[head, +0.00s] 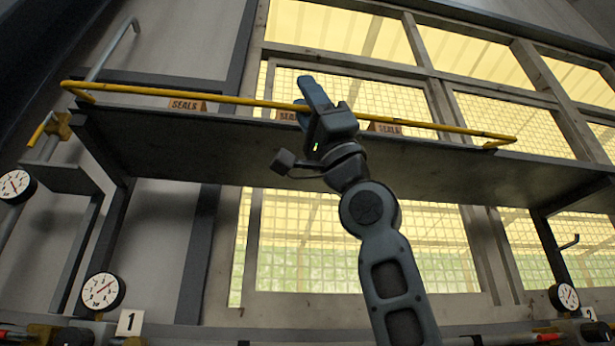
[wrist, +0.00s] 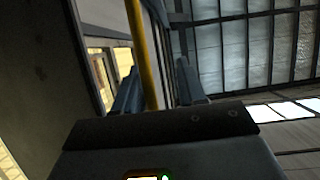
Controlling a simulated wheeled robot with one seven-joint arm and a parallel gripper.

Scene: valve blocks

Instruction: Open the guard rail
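The guard rail (head: 230,99) is a thin yellow bar along the front edge of a high dark shelf (head: 240,145), with bent ends at left and right. It is in place across the shelf front. My gripper (head: 313,100) is raised to the rail near its middle. In the wrist view the rail (wrist: 143,50) runs between my two fingers (wrist: 158,88), closer to the left one. The fingers stand apart with space on the right side of the bar. Whether a finger touches the rail I cannot tell. My gripper hides a short stretch of the rail in the head view.
Boxes labelled SEALS (head: 187,104) stand on the shelf behind the rail. A grey bent pipe (head: 112,50) with a yellow handle (head: 40,130) is at the left. Gauges (head: 103,291) and a number 1 plate (head: 130,322) are below. Space under the shelf is open.

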